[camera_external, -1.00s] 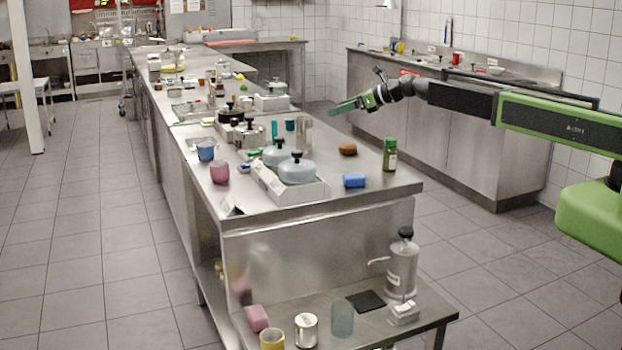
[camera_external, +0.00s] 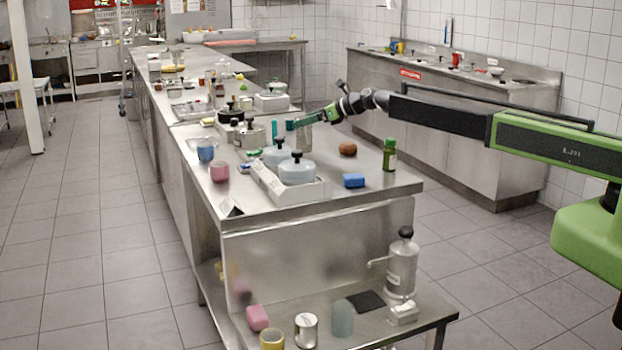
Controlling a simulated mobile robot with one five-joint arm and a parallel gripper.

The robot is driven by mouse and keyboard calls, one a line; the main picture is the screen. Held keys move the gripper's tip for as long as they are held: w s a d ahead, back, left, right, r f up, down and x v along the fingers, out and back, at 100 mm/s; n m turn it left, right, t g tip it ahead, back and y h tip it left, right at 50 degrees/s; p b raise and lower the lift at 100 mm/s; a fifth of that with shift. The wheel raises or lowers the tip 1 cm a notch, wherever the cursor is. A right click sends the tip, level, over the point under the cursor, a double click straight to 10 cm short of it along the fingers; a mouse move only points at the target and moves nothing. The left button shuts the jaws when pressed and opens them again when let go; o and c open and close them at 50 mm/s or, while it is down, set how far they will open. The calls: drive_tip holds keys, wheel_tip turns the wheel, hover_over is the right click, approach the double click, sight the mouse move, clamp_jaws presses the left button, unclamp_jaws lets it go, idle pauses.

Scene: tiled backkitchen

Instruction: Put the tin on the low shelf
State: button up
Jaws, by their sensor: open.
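A plain silver-grey tin (camera_external: 304,140) stands upright on the steel counter, behind the pale blue lidded pots. My gripper (camera_external: 303,121) is open at the top of this tin, coming from the right, with its green fingers overlapping the tin's upper part. I cannot tell whether the fingers are around it or touching it. The low shelf (camera_external: 385,322) is the steel surface below the counter's front end. Another short can (camera_external: 306,330), whitish with a dark mark, stands on that shelf.
On the low shelf are a pink block (camera_external: 257,317), a yellow roll (camera_external: 272,340), a grey-blue glass (camera_external: 342,319), a dark square (camera_external: 370,300) and a pump bottle (camera_external: 402,265). Near the tin are a brown bun (camera_external: 348,148), a green bottle (camera_external: 389,155) and a blue block (camera_external: 353,180).

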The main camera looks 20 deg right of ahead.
drive_tip(key=x, duration=0.2)
drive_tip(key=b+x, duration=0.1)
drive_tip(key=x, duration=0.1)
drive_tip(key=shift+a+f, duration=0.15)
drive_tip(key=shift+f, duration=0.2)
drive_tip(key=shift+r, duration=0.15)
clamp_jaws()
